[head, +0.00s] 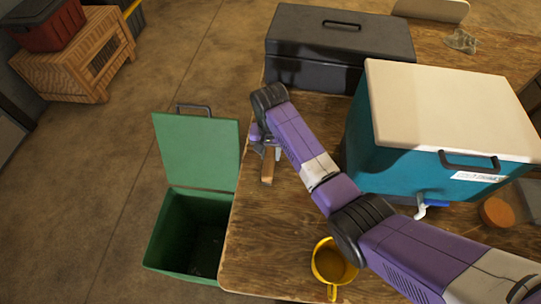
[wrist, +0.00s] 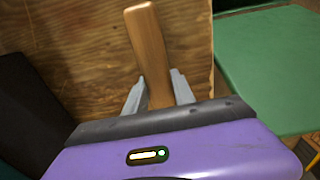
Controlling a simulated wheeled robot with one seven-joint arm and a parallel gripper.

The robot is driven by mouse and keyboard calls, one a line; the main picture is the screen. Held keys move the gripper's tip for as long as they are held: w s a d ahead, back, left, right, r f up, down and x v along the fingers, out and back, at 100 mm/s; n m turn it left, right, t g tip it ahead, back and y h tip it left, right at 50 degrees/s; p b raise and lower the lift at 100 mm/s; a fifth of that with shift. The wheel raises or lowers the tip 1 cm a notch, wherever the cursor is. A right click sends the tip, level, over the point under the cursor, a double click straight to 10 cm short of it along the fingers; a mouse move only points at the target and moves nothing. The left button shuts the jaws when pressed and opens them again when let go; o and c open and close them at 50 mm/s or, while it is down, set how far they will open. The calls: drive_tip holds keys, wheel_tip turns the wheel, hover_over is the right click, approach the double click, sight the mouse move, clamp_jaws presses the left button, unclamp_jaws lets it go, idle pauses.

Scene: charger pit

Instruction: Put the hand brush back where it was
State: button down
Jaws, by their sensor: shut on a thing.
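The hand brush shows as a light wooden handle (head: 267,168) over the left edge part of the wooden table (head: 262,250). In the wrist view, the handle (wrist: 150,45) stands up between the two grey fingers of my gripper (wrist: 158,92), which is shut on it. In the head view, my gripper (head: 268,148) is near the table's left edge, in front of the black toolbox. The brush's bristle end is hidden behind my gripper's body. I cannot tell whether the brush touches the table.
A green bin (head: 190,220) with its lid open stands left of the table. A black toolbox (head: 340,45) and a teal cooler (head: 440,115) with a white lid fill the back and right. A yellow mug (head: 333,265) stands at the front. A grey rag (head: 460,40) lies behind.

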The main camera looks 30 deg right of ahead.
sight(270, 153)
drive_tip(key=shift+f, duration=0.9)
drive_tip(key=shift+f, duration=0.15)
drive_tip(key=c, duration=1.1)
unclamp_jaws()
drive_tip(key=shift+o, duration=0.2)
wheel_tip(270, 153, up, 12)
drive_tip(key=shift+s+a+r+b, duration=0.1)
drive_tip(key=shift+s+r+b, duration=0.05)
drive_tip(key=shift+b, duration=0.3)
